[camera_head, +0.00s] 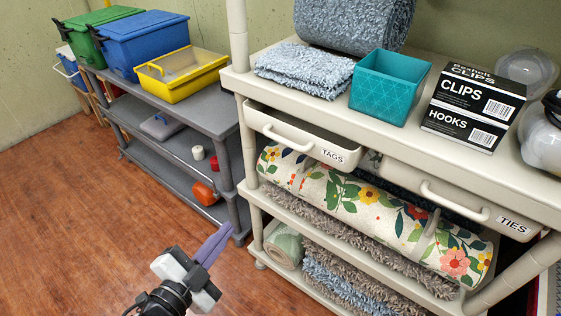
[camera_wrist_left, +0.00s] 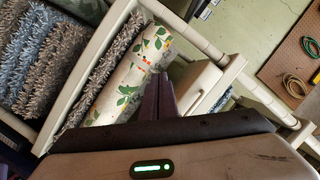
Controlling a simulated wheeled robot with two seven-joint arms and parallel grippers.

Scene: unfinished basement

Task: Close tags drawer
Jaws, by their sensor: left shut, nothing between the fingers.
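The TAGS drawer (camera_head: 292,143) hangs under the top of the beige shelf unit, pulled partly out. Its front stands forward of the shelf edge and part of its inside shows. It has a curved handle (camera_head: 285,139) and a TAGS label. My left gripper (camera_head: 226,230), with purple fingers, is shut and empty. It is in front of the shelf unit, below and left of the drawer, apart from it. In the left wrist view the fingers (camera_wrist_left: 158,97) point toward the shelf, and a pale drawer-like box (camera_wrist_left: 200,88) shows beside them. My right gripper is not in view.
The TIES drawer (camera_head: 450,200) is to the right. A floral roll (camera_head: 370,205) and shaggy rugs (camera_head: 345,280) fill the lower shelves. A teal bin (camera_head: 390,86) and CLIPS boxes (camera_head: 473,105) stand on top. A grey shelf (camera_head: 205,110) stands left. Wooden floor (camera_head: 80,220) is clear.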

